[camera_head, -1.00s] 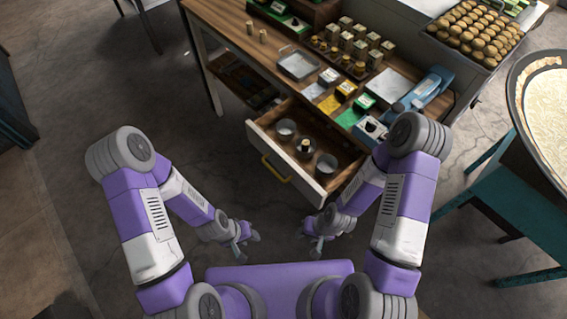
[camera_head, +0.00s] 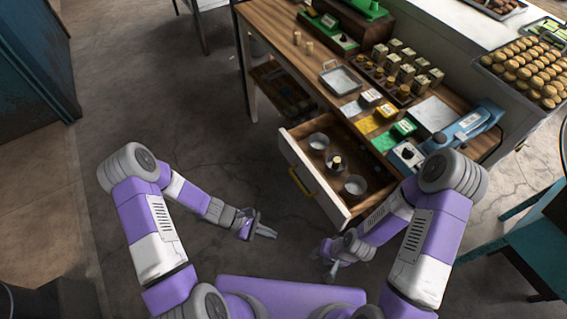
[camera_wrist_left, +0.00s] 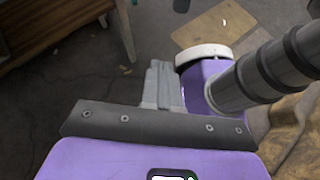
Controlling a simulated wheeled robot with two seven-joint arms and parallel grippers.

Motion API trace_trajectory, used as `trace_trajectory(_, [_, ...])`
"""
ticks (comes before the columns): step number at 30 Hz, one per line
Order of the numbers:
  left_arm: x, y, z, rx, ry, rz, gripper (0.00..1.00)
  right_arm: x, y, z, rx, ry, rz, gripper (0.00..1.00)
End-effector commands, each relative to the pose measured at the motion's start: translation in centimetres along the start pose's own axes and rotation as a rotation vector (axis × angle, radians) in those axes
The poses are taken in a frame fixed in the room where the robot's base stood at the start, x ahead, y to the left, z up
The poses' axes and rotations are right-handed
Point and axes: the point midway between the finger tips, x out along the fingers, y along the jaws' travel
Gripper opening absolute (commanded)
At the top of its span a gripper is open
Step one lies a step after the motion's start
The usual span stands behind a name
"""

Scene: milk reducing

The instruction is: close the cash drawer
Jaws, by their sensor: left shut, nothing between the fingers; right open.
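The cash drawer (camera_head: 300,160) is pulled out from the wooden counter, with a white front and a yellow handle (camera_head: 300,182). Several round metal cups (camera_head: 355,185) stand inside it. My left gripper (camera_head: 268,232) is shut and empty, below and to the left of the drawer front, apart from it. The left wrist view shows its fingers (camera_wrist_left: 163,85) together over the floor, with no drawer in sight. My right gripper (camera_head: 332,272) is open and empty, below the drawer's near corner, apart from it.
The counter (camera_head: 270,30) holds a metal tray (camera_head: 342,80), coloured cards, small boxes and a blue device (camera_head: 460,130). A teal chair (camera_head: 530,240) stands at the right. The floor (camera_head: 180,100) left of the drawer is clear.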

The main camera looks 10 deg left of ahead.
Motion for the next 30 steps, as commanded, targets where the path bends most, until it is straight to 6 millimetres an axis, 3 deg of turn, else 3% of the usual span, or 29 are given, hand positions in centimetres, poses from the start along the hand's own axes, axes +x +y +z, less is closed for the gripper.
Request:
trace_trajectory(3, [-2.7, 6.1, -0.1, -0.175, -0.2, 0.258, 0.0, 1.0, 0.4, 0.0, 0.0, 0.0, 0.0, 0.41])
trace_trajectory(6, [-6.0, 10.4, -0.4, -0.257, -0.343, 0.456, 0.0, 1.4, 0.5, -0.1, 0.0, 0.0, 0.0, 0.41])
trace_trajectory(9, [-9.2, 13.2, -0.9, -0.293, -0.442, 0.607, 0.0, 1.6, 0.6, -0.1, 0.0, 0.0, 0.0, 0.41])
trace_trajectory(13, [-11.7, 14.9, -1.2, -0.307, -0.508, 0.71, 0.0, 1.8, 0.7, -0.1, 0.0, 0.0, 0.0, 0.41])
trace_trajectory(17, [-11.7, 15.8, -0.9, -0.308, -0.523, 0.729, 0.0, 1.8, 0.7, -0.1, 0.0, 0.0, 0.0, 0.41])
trace_trajectory(30, [-6.0, 21.7, 2.0, -0.306, -0.52, 0.723, 0.0, 2.6, 1.0, -0.1, 0.0, 0.0, 0.0, 0.41])
